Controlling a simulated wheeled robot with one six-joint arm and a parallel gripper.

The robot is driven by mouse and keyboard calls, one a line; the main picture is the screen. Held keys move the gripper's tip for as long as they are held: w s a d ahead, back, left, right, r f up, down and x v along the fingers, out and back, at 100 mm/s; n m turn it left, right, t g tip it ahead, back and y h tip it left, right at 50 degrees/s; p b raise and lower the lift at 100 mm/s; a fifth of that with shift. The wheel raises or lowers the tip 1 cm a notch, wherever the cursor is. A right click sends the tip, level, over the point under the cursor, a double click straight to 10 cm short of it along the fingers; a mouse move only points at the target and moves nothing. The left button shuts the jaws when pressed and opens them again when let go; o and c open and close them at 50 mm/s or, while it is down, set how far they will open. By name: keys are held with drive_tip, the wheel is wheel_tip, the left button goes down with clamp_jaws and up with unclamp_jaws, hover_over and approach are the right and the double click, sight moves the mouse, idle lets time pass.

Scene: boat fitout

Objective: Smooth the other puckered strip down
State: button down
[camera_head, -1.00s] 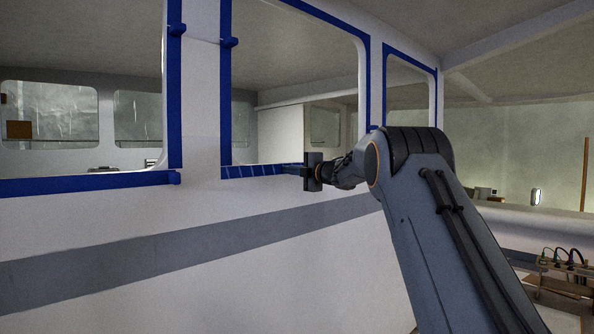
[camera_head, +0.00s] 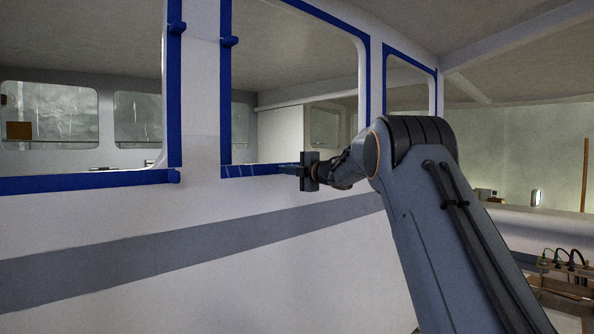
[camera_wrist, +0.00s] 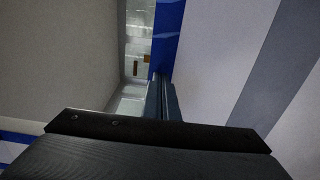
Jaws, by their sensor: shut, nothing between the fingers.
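The puckered strip is blue tape (camera_head: 245,171) along the bottom edge of the middle window. Pale crease lines show on its left part, and my gripper hides some of its right part. My gripper (camera_head: 285,168) is shut and empty, its fingers lying along this strip and pointing left. In the wrist view the shut fingers (camera_wrist: 159,82) reach up to the blue tape (camera_wrist: 168,35), which shows pale creases. Whether the fingertips touch the tape I cannot tell. Another blue strip (camera_head: 80,184) runs under the left window and looks flat.
A grey band (camera_head: 150,253) crosses the white cabin wall below. A rack with cables (camera_head: 565,265) stands at the lower right.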

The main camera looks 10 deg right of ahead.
sight(261, 170)
drive_tip(key=shift+s+a+b, duration=0.25)
drive_tip(key=shift+s+a, duration=0.05)
drive_tip(key=shift+a, duration=0.3)
drive_tip(key=shift+s+a+b, duration=0.25)
drive_tip(key=shift+a, duration=0.35)
drive_tip(key=shift+a, duration=0.15)
drive_tip(key=shift+s+a+b, duration=0.45)
drive_tip(key=shift+a, duration=0.3)
drive_tip(key=shift+d, duration=0.1)
drive_tip(key=shift+s, duration=0.15)
drive_tip(key=shift+s+a+b, duration=0.35)
drive_tip(key=shift+s+a, duration=0.05)
drive_tip(key=shift+a, duration=0.35)
drive_tip(key=shift+s+a+b, duration=0.35)
drive_tip(key=shift+a, duration=0.4)
